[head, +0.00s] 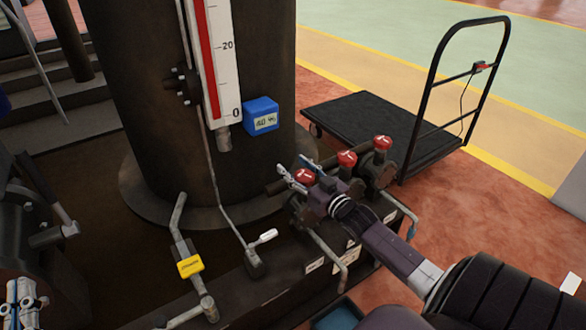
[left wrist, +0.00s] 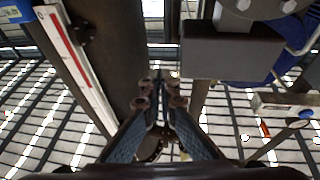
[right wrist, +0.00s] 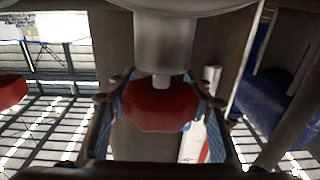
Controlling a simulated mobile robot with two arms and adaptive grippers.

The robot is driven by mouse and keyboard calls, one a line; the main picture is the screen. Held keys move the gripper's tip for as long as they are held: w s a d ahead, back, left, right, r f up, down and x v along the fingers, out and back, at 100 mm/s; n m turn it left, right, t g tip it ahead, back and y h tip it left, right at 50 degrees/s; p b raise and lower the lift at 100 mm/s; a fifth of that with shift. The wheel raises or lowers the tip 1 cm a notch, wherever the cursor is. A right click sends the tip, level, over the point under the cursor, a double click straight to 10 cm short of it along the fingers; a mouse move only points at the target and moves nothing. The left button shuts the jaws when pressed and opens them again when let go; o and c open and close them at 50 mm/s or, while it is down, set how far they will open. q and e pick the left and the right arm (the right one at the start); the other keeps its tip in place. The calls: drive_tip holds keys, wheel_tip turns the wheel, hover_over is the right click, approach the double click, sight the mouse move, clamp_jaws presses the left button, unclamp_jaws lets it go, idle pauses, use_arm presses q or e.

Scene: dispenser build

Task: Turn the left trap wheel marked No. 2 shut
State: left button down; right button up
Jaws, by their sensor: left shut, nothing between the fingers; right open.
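Three red trap wheels sit in a row on the pipework in the head view: the left one (head: 304,177), the middle one (head: 347,158) and the right one (head: 382,142). I cannot read which is No. 2. My right gripper (head: 301,172) is at the left wheel, fingers apart. In the right wrist view a red wheel (right wrist: 160,106) lies between the open fingers; whether they touch it is unclear. Another red wheel (right wrist: 10,92) shows at the left edge. My left gripper (head: 22,298) is at the lower left of the head view, shut and empty, away from the wheels.
A dark column with a red-and-white gauge (head: 212,60) and a blue display box (head: 261,116) stands behind the wheels. A yellow-tagged pipe (head: 190,266) and a white-handled lever (head: 263,239) are left of them. A black cart (head: 365,122) stands behind right, with open floor around it.

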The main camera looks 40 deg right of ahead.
use_arm(q)
drive_tip(key=shift+s+r+t+h, duration=0.15)
drive_tip(key=shift+r+t, duration=0.1)
drive_tip(key=shift+r, duration=0.25)
drive_tip(key=shift+s+r+t+h, duration=0.15)
drive_tip(key=shift+r+t, duration=0.1)
drive_tip(key=shift+r, duration=0.2)
use_arm(e)
drive_tip(key=shift+w+d, duration=0.1)
drive_tip(key=shift+w, duration=0.45)
drive_tip(key=shift+c, duration=0.2)
drive_tip(key=c, duration=0.8)
use_arm(q)
drive_tip(key=shift+w+f, duration=0.1)
use_arm(e)
drive_tip(key=shift+f, duration=0.1)
drive_tip(key=c, duration=0.3)
drive_tip(key=shift+c, duration=0.4)
